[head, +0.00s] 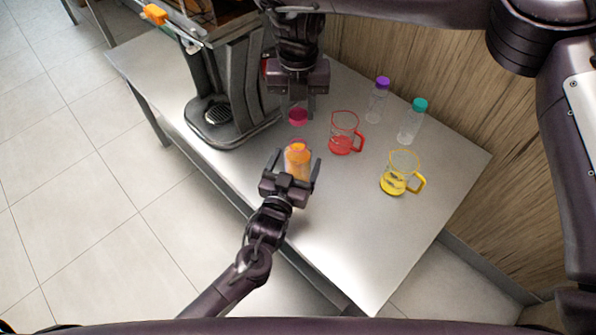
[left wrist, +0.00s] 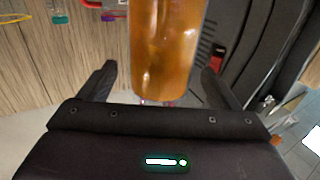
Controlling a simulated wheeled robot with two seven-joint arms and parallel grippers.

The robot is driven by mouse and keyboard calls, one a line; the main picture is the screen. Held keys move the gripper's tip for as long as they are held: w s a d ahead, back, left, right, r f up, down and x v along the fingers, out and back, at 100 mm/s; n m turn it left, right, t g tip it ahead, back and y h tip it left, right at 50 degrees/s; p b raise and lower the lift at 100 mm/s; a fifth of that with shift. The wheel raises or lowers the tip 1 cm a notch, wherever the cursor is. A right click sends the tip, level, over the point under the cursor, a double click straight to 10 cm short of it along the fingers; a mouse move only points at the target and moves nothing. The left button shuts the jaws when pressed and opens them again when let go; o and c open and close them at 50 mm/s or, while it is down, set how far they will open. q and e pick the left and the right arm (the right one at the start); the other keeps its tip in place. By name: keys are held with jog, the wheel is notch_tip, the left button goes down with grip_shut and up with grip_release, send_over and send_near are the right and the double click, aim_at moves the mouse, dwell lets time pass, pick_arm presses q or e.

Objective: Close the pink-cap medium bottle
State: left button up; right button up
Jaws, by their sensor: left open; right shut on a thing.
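The bottle (head: 297,158) stands on the steel table and holds orange juice. No cap shows on its top. My left gripper (head: 296,162) is open with one finger on each side of the bottle. In the left wrist view the bottle (left wrist: 167,50) is between the two open fingers (left wrist: 158,82), with a visible gap on each side. The pink cap (head: 298,117) is held by my right gripper (head: 298,108), which is shut on it. The cap is apart from the bottle and appears behind it in the head view.
A red jug (head: 343,142) stands close to the right of the bottle, and a yellow jug (head: 393,183) is farther right. Purple-cap (head: 376,105) and teal-cap (head: 411,125) bottles stand behind. The juicer (head: 225,95) is at the left. The table's front right (head: 350,240) is clear.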

pick_arm(q)
jog(key=shift+x, duration=1.05)
jog(key=c, duration=1.4)
jog(key=shift+c, duration=0.2)
pick_arm(e)
send_over(298, 141)
jog(key=shift+f, duration=2.45)
jog(key=shift+f, duration=0.9)
jog(key=shift+f, duration=0.55)
